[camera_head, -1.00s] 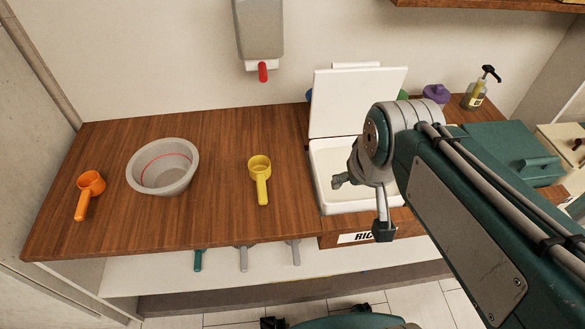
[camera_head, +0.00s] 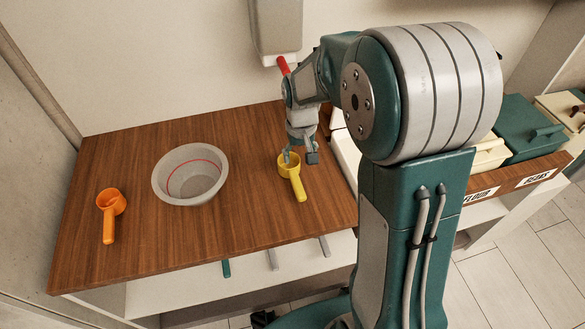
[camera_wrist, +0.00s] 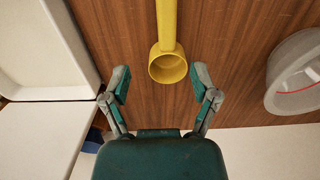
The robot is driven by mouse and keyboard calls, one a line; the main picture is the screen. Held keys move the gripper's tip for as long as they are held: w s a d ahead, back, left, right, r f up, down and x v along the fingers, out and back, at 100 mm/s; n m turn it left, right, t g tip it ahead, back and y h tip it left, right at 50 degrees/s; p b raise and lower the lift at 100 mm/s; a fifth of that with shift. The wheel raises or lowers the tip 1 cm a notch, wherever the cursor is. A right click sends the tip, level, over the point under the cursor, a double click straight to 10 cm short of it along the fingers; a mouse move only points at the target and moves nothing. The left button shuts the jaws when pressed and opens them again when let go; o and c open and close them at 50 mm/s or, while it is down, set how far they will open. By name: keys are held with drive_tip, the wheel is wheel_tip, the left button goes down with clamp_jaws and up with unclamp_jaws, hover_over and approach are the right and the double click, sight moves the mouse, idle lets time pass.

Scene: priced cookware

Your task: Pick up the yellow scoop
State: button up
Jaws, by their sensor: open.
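The yellow scoop (camera_head: 296,184) lies on the wooden counter, right of the grey bowl, its handle toward the front edge. In the wrist view its round cup (camera_wrist: 168,66) is just beyond the fingertips and between their lines, with the handle running up out of the picture. My gripper (camera_head: 301,158) is above the counter at the scoop's cup. In the wrist view my gripper (camera_wrist: 163,78) is open and empty, one finger on each side of the cup, apart from it. In the head view the fingers partly overlap the cup.
A grey bowl (camera_head: 172,188) with a red line inside stands left of the scoop. An orange scoop (camera_head: 110,203) lies at the far left. A white bin (camera_wrist: 40,50) is close beside the left finger in the wrist view. Bare counter lies between bowl and scoop.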

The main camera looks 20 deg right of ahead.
sight(295, 177)
drive_tip(key=f, duration=0.1)
drive_tip(key=a+f, duration=0.1)
drive_tip(key=f, duration=0.3)
drive_tip(key=shift+a+f, duration=0.2)
drive_tip(key=shift+a, duration=0.15)
drive_tip(key=f, duration=0.3)
drive_tip(key=d+f, duration=0.1)
drive_tip(key=shift+w+f, duration=0.35)
drive_tip(key=shift+a, duration=0.2)
drive_tip(key=shift+a, duration=0.1)
drive_tip(key=c, duration=0.9)
clamp_jaws()
